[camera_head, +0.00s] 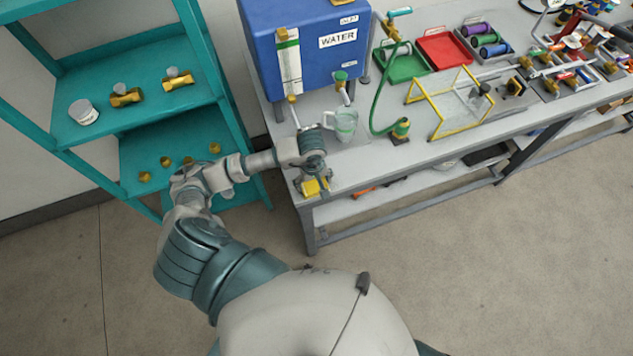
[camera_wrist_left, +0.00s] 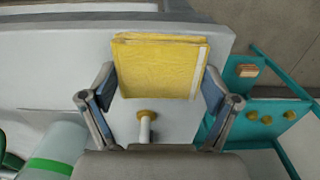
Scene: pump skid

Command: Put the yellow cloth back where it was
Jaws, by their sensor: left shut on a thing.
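The yellow cloth (camera_wrist_left: 160,68) is a folded square between the fingers of my left gripper (camera_wrist_left: 158,92) in the left wrist view. The gripper is shut on it, with one finger at each side edge. In the head view the cloth (camera_head: 311,187) shows below my left gripper (camera_head: 314,178), at the front left corner of the grey bench (camera_head: 365,160). I cannot tell whether the cloth touches the bench top. My right gripper is not in view.
A blue water tank (camera_head: 305,55) stands at the back left of the bench. A clear jug (camera_head: 345,123) is close right of my left gripper. A green hose (camera_head: 378,110) and a yellow-framed stand (camera_head: 450,100) are further right. A teal shelf (camera_head: 135,125) with brass fittings stands left.

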